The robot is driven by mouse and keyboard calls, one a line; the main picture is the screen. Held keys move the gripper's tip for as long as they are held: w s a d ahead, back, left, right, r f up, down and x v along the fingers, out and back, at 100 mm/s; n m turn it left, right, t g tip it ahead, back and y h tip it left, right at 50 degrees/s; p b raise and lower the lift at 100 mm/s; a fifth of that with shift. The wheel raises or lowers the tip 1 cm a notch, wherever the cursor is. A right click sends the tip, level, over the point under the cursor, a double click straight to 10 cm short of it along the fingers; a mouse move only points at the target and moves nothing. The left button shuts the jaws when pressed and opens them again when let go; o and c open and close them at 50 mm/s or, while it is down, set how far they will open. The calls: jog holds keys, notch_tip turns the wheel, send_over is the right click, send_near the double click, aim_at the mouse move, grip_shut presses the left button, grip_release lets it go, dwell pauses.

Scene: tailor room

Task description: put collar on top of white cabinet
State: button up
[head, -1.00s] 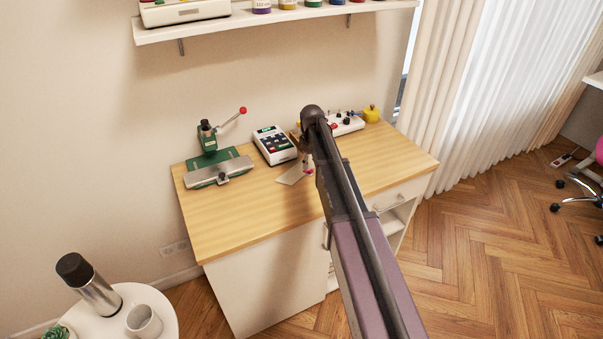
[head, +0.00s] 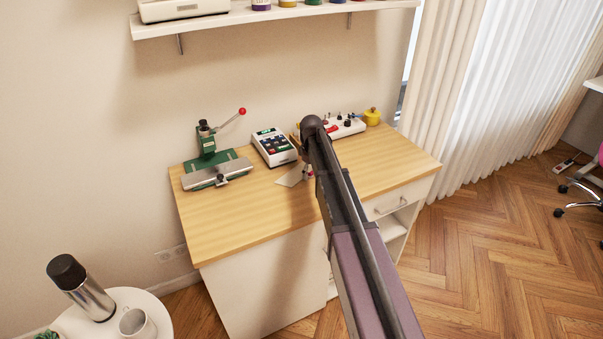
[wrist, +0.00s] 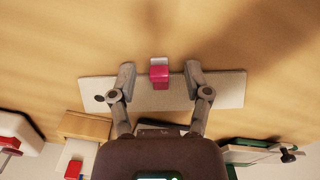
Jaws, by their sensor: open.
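No thing in view is clearly recognisable as a collar. A flat pale tag-like piece (head: 290,177) with a dark hole lies on the wooden worktop (head: 240,215); in the wrist view the same piece (wrist: 225,89) spans below my fingers. A small pink block with a paler end (wrist: 159,75) overlaps its middle. My gripper (wrist: 158,72) is open, with one finger on each side of the pink block and clear gaps. In the head view, my arm partly hides my gripper (head: 307,170). The white cabinet (head: 265,285) stands under the worktop.
A green press (head: 210,165), a keypad device (head: 274,147) and a white control box (head: 345,127) stand along the worktop's back. A yellow pot (head: 372,116) is at the back right. A round table with a flask (head: 85,290) is at lower left. The worktop's front left is clear.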

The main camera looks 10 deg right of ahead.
aim_at(310, 171)
grip_shut()
jog(key=shift+r, duration=0.1)
dwell(0.4)
notch_tip(310, 171, up, 3)
jog(key=p, duration=0.3)
jog(key=shift+r, duration=0.1)
jog(key=s, duration=0.5)
jog(key=s+r+p, duration=0.1)
jog(key=s, duration=0.4)
jog(key=s+p, duration=0.1)
jog(key=s, duration=0.5)
jog(key=shift+a+r, duration=0.3)
jog(key=shift+a, duration=0.1)
